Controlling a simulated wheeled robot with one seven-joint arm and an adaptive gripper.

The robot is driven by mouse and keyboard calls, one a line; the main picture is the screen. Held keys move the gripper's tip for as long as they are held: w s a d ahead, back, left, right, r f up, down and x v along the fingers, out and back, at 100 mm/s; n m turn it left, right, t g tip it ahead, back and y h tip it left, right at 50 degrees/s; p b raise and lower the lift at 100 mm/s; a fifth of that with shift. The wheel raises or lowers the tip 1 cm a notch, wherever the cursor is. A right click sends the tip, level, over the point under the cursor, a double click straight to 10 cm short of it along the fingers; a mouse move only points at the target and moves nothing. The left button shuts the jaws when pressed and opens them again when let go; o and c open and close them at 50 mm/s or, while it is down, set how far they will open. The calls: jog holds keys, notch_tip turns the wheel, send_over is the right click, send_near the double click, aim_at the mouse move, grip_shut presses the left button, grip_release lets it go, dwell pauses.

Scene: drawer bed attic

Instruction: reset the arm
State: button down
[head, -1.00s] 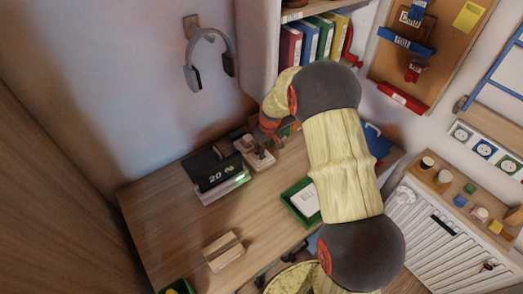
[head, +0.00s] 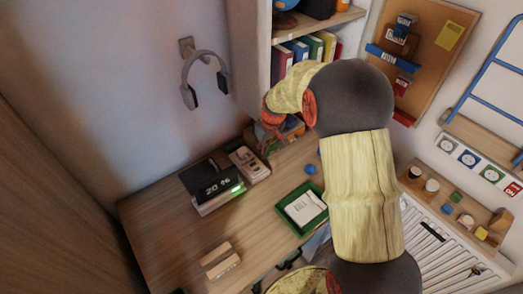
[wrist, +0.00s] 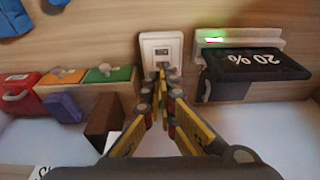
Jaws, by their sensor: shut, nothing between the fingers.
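My gripper shows in the wrist view (wrist: 161,82) with its yellow-grey fingers brought together and nothing between them. Its tips appear in front of a white device with a small display (wrist: 162,50); the gap between them is hard to judge. In the head view my arm reaches over the right part of the desk (head: 160,215), and its red wrist end is above the desk's back edge. The fingers are mostly hidden there. The white device also shows in the head view (head: 250,165), lying on the desk clear of my arm.
A black "20 %" display (head: 212,184) stands beside the white device. A green tray (head: 283,222) and a wooden block (head: 220,261) lie on the desk. Headphones (head: 190,97) hang on the wall. Books (head: 300,50) fill a shelf behind my arm.

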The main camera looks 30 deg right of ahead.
dwell(0.6)
jog(key=s+a+m+g, duration=0.2)
jog(key=s+m, duration=0.1)
jog(key=s, duration=0.5)
jog(key=s+a+r+t, duration=0.2)
jog(key=s+a+r, duration=0.3)
jog(key=s+r, duration=0.6)
jog(key=s+a+r+t, duration=0.2)
jog(key=s+a+r, duration=0.3)
jog(key=s+r, duration=0.6)
jog(key=shift+a+r+n+t+h, duration=0.15)
jog(key=shift+r+n+t+h, duration=0.15)
jog(key=shift+r+n+t, duration=0.15)
